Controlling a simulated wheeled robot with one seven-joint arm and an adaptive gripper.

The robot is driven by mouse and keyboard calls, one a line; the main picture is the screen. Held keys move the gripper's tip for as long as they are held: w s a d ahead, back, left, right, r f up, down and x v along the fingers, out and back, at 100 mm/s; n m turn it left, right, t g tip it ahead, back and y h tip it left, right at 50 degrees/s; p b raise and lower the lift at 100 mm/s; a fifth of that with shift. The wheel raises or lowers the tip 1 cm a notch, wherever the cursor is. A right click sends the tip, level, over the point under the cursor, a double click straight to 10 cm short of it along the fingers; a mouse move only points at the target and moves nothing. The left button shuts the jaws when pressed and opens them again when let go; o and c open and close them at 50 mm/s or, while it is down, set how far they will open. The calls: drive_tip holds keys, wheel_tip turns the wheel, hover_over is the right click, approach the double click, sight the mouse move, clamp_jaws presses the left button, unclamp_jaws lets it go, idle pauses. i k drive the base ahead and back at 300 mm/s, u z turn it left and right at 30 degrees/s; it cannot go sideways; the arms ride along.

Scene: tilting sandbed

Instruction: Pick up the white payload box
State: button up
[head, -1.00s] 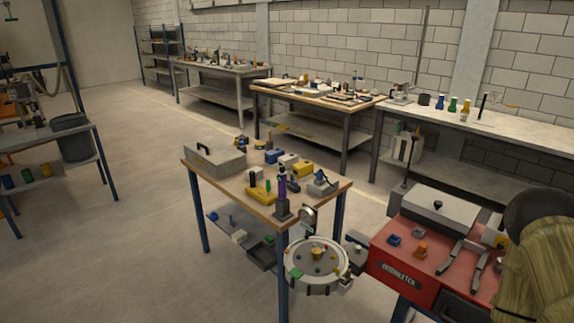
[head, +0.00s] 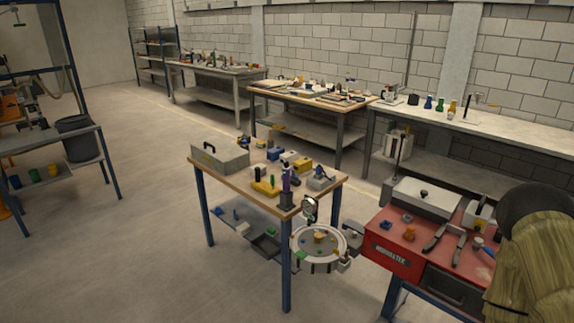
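A small whitish box (head: 289,157) sits among parts on the wooden-topped table (head: 225,180) in the middle of the head view. Another small white block (head: 243,228) lies on that table's lower shelf. I cannot tell which of them is the payload box. A round tray with a pale rim (head: 299,249), holding small coloured pieces, stands at the table's front right corner; it looks like the sandbed. My gripper is not in view.
A grey case (head: 220,159), yellow blocks and a purple upright item (head: 287,181) crowd the table. A red bench (head: 393,261) with tools stands right, beside a bulky olive-and-black thing (head: 540,260). Open floor (head: 130,255) lies left of the table.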

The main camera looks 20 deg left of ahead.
sight(291, 156)
drive_tip(key=z, duration=0.6)
drive_tip(key=i, duration=0.75)
drive_tip(key=u, duration=2)
